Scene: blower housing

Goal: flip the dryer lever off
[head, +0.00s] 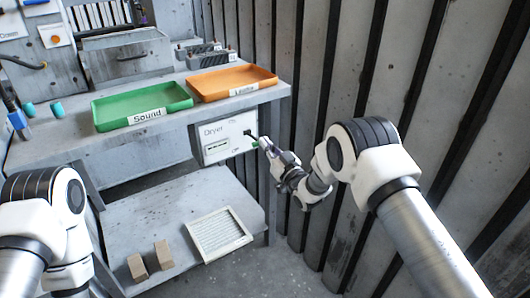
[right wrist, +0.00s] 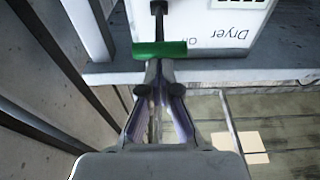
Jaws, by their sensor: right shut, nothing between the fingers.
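The white dryer panel (head: 215,131) is fixed under the bench's front edge, and its upside-down lettering shows in the right wrist view (right wrist: 215,20). Its lever has a black stem (right wrist: 158,18) and a green crossbar handle (right wrist: 160,49). In the head view the lever handle (head: 255,143) sticks out at the panel's right side; whether it stands at on or off I cannot tell. My right gripper (head: 264,145) is shut and empty, its tips close to the handle. In the right wrist view the fingertips (right wrist: 155,72) meet just below the green bar; contact is unclear. My left gripper is out of view.
A filter panel (head: 218,234) and two tan blocks (head: 150,258) lie on the lower shelf. A ribbed wall (head: 345,70) stands close on the right.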

